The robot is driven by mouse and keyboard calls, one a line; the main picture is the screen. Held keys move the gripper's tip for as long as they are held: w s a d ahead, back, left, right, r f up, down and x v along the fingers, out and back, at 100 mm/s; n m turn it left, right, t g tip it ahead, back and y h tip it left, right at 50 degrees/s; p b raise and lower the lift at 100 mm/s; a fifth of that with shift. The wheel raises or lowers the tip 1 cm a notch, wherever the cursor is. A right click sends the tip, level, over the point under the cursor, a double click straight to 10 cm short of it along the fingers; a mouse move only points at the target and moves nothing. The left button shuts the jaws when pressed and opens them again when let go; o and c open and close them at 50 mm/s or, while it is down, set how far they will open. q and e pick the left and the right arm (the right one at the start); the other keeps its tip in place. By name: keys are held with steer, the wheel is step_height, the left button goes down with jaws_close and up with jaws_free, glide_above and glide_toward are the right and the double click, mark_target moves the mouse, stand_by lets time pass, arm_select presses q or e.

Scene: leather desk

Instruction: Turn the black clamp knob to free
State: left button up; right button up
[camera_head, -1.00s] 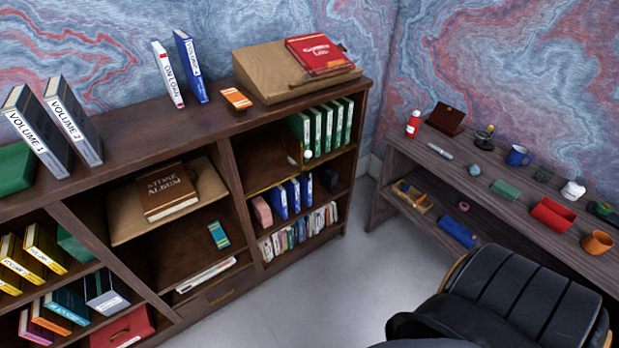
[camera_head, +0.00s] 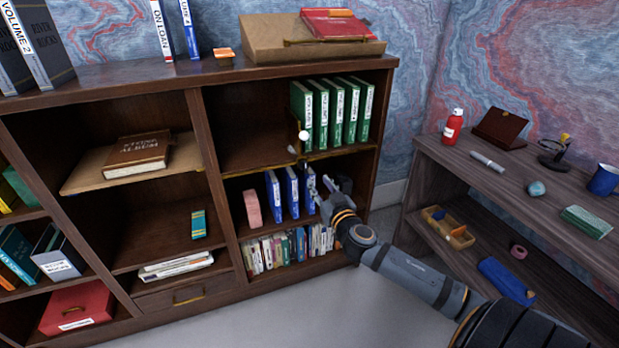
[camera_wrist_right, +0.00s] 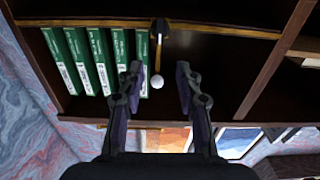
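The black clamp knob (camera_wrist_right: 161,25) shows in the right wrist view as a small dark round part on the brass rail (camera_wrist_right: 225,31) at the shelf edge. A thin brass arm runs from it to a white ball (camera_wrist_right: 157,82), also seen in the head view (camera_head: 303,134), beside the green binders (camera_head: 335,110). In the head view the knob is too small to tell apart. My right gripper (camera_wrist_right: 160,84) is open and empty, its fingers apart on either side of the white ball in that picture, not visibly touching it. In the head view it (camera_head: 320,190) is in front of the blue books. My left gripper is out of view.
Blue books (camera_head: 290,192) and a pink block (camera_head: 252,208) stand on the shelf below the rail. The shelf space left of the binders is empty. A side desk (camera_head: 455,170) with a red bottle (camera_head: 453,127) and a small tray (camera_head: 448,227) stands to the right.

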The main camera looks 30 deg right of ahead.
mark_target(306, 164)
steer(key=x, duration=0.9)
steer(key=shift+w+d+p, duration=0.1)
steer(key=shift+w+p, duration=0.15)
steer(key=shift+p, duration=0.1)
steer(key=shift+w+d, duration=0.1)
steer(key=shift+w, duration=0.4)
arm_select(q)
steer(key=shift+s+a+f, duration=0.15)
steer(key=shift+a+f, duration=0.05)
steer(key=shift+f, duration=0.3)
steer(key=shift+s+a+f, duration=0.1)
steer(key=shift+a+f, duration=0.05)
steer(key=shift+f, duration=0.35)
arm_select(e)
steer(key=shift+c, duration=0.4)
jaws_close()
